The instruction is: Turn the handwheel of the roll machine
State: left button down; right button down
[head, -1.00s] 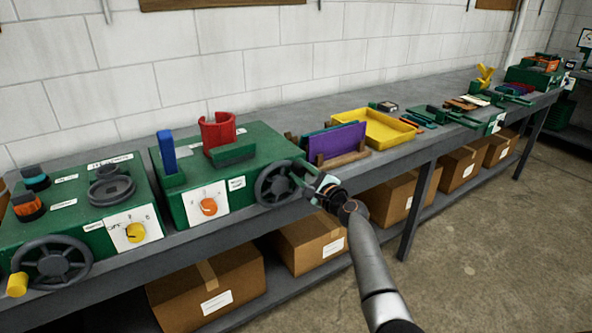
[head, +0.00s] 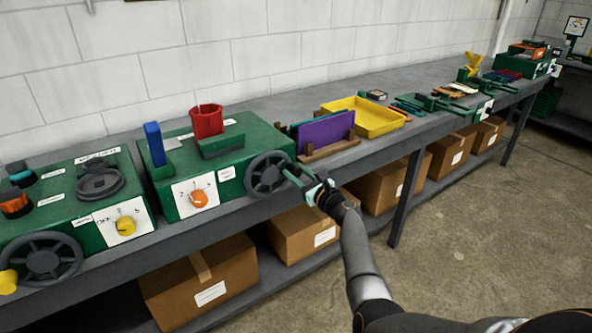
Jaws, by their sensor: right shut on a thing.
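The roll machine (head: 258,133) is a green box on the bench, with a curved red piece (head: 206,121) and an upright blue piece (head: 154,145) on top. An orange dial (head: 199,198) is on its white front panel. Its dark grey spoked handwheel (head: 263,184) is at the right end of the front. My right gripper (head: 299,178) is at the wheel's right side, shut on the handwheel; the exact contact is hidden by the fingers. My left gripper is not in view.
Another green machine (head: 60,209) with a yellow dial and its own handwheel (head: 53,261) stands at the left. Purple sheets (head: 326,131) in a wooden rack and a yellow tray (head: 375,119) are to the right. Cardboard boxes (head: 200,281) fill the shelf below. The floor at right is clear.

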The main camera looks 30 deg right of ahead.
jog(key=shift+f, duration=0.15)
dwell(0.4)
jog(key=c, duration=0.7)
grip_release()
jog(key=shift+c, duration=0.2)
jog(key=shift+s+p, duration=0.3)
jog(key=shift+s, duration=0.25)
jog(key=s+p, duration=0.1)
jog(key=s, duration=1)
jog(key=shift+s+d, duration=0.2)
